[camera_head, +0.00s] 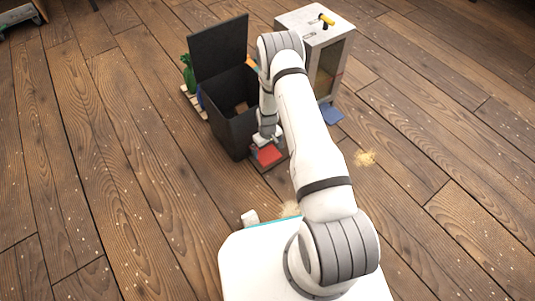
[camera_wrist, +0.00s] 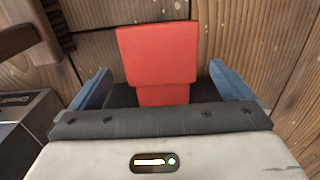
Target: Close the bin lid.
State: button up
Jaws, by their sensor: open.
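The dark grey bin (camera_head: 228,126) stands on the floor left of my arm. Its lid (camera_head: 218,50) is open, standing up along the back edge, and the inside shows. My gripper (camera_head: 265,148) is low outside the bin's near right side. In the wrist view my gripper (camera_wrist: 162,88) has its two blue fingers spread apart. A red flat piece (camera_head: 269,155) is by the gripper, low beside the bin. It also shows in the wrist view (camera_wrist: 158,55), between and beyond the fingers; I cannot tell whether they touch it.
A pale cabinet (camera_head: 335,52) with a yellow-handled thing (camera_head: 326,20) on top stands behind and right of my arm. A green item (camera_head: 188,73) is left of the bin. A blue piece (camera_head: 332,115) lies by the cabinet.

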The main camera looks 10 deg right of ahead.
aim_at(268, 154)
jog(key=shift+f+b, duration=0.6)
jog(key=shift+f, duration=1.4)
jog(key=shift+c, duration=0.6)
